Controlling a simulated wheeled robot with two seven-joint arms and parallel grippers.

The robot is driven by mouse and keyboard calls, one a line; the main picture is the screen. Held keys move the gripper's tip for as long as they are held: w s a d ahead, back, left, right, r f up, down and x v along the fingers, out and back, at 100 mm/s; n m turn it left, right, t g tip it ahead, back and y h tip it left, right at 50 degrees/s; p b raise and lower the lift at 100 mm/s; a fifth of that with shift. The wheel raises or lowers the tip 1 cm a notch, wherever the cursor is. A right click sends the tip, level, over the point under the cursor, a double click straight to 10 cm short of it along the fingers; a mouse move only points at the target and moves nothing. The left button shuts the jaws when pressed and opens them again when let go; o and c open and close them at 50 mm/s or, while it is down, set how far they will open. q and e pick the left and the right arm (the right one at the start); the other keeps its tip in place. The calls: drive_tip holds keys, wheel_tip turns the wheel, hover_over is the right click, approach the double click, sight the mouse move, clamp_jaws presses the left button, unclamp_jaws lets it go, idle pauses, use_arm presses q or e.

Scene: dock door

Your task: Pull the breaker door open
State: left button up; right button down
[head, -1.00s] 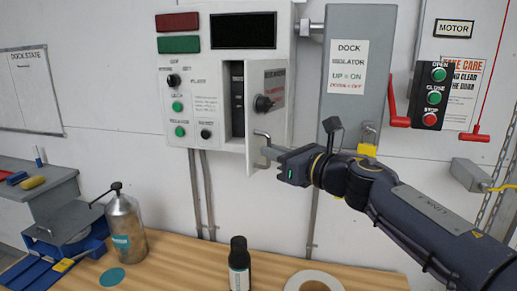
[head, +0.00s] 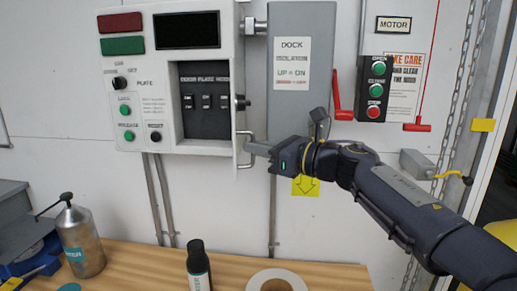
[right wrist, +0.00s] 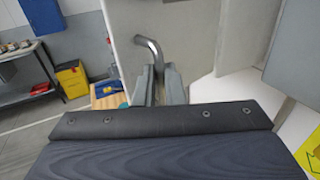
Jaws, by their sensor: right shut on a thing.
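The breaker door (head: 238,105) stands open from the control box (head: 135,85), seen almost edge-on in the head view. Behind it, several dark breakers (head: 207,102) show in the opening. The bent metal door handle (head: 243,164) sits low on the door; it also shows in the right wrist view (right wrist: 146,46), against the pale door face (right wrist: 195,30). My right gripper (head: 255,149) is shut on the handle, with its fingers (right wrist: 158,82) on both sides of it in the right wrist view. My left gripper is in neither view.
The dock isolator box (head: 300,105) is just right of the door. A motor button box (head: 376,90) and red lever (head: 341,100) are farther right. Below, a wooden bench (head: 140,265) holds a metal can (head: 82,240), a dark bottle (head: 197,268) and a tape roll (head: 277,282).

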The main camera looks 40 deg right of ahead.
drive_tip(key=shift+w+d+r, duration=0.1)
drive_tip(key=shift+d, duration=0.15)
drive_tip(key=c, duration=2)
unclamp_jaws()
drive_tip(key=o, duration=0.5)
drive_tip(key=shift+w+d+f, duration=0.1)
drive_tip(key=shift+w+f, duration=0.2)
drive_tip(key=shift+w, duration=0.35)
drive_tip(key=shift+c, duration=0.2)
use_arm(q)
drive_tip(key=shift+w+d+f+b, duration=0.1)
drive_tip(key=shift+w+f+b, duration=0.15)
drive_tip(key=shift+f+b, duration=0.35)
use_arm(e)
drive_tip(key=v, duration=0.8)
drive_tip(key=shift+s+a+r, duration=0.2)
